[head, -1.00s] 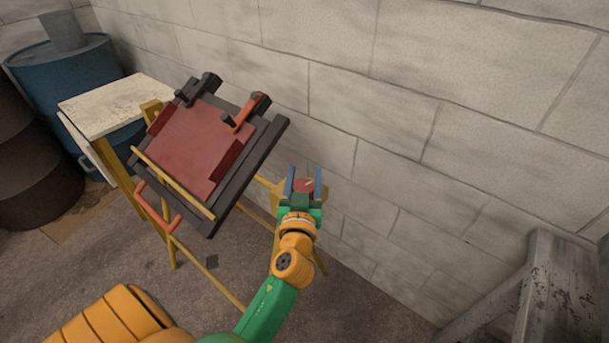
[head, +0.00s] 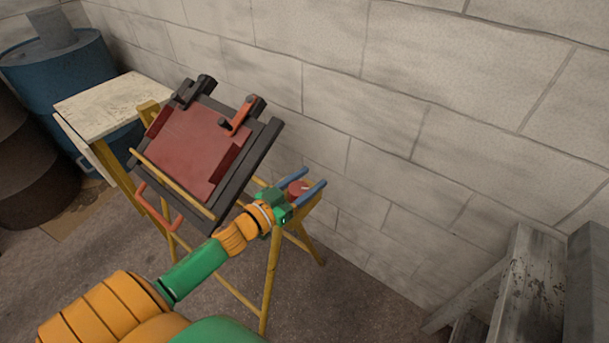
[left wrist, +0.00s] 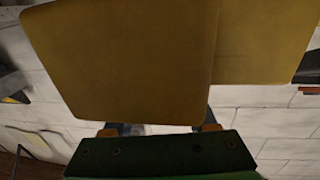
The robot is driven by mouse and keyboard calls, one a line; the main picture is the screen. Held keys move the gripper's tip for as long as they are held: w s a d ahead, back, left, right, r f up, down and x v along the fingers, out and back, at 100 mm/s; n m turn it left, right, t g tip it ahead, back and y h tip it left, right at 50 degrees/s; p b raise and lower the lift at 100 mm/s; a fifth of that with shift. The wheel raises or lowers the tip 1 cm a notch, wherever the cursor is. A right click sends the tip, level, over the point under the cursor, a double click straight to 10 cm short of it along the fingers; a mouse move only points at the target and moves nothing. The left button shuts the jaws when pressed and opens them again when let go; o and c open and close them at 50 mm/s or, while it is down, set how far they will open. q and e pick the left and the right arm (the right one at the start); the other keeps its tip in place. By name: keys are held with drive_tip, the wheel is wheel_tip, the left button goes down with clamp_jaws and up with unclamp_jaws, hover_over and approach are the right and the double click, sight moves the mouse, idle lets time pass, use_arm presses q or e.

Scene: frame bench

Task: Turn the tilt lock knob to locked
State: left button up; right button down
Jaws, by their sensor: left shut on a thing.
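The tilt lock knob (head: 297,187) is a small round red knob with a pale mark, on the yellow stand to the right of the tilted frame. In the head view the mark points roughly right. My left gripper (head: 316,177) has its two blue fingers on either side of the knob and is shut on it, fingers pointing up and right. In the left wrist view, large yellow-brown surfaces (left wrist: 130,60) fill the upper part above the dark green gripper body, and I cannot make out the knob there. My right gripper is not in view.
The tilted black frame with a red panel (head: 188,150) and an orange clamp handle (head: 240,116) stands close left of my left gripper. A white-topped table (head: 105,105) and blue barrel (head: 65,70) are behind left. A block wall (head: 430,120) runs behind; a grey bench (head: 525,285) stands right.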

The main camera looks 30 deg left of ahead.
sight(289, 191)
use_arm(q)
drive_tip(key=m+h, duration=0.1)
drive_tip(key=g+h+b, duration=0.1)
drive_tip(key=m+h, duration=0.1)
drive_tip(key=shift+s+d+f+m+h, duration=0.1)
drive_tip(key=shift+d+f+m+h, duration=0.05)
drive_tip(key=shift+d+m+h, duration=0.2)
drive_tip(key=shift+s+d+m+g+h+b, duration=0.15)
drive_tip(key=shift+m+g+h+b, duration=0.6)
drive_tip(key=shift+h, duration=0.25)
drive_tip(key=shift+s+d+m+g+h+b, duration=0.1)
drive_tip(key=shift+m+g+h+b, duration=0.6)
drive_tip(key=shift+h, duration=0.25)
drive_tip(key=o, duration=1)
drive_tip(key=shift+c, duration=0.2)
drive_tip(key=o, duration=0.4)
drive_tip(key=shift+w+d, duration=0.15)
drive_tip(key=v, duration=0.7)
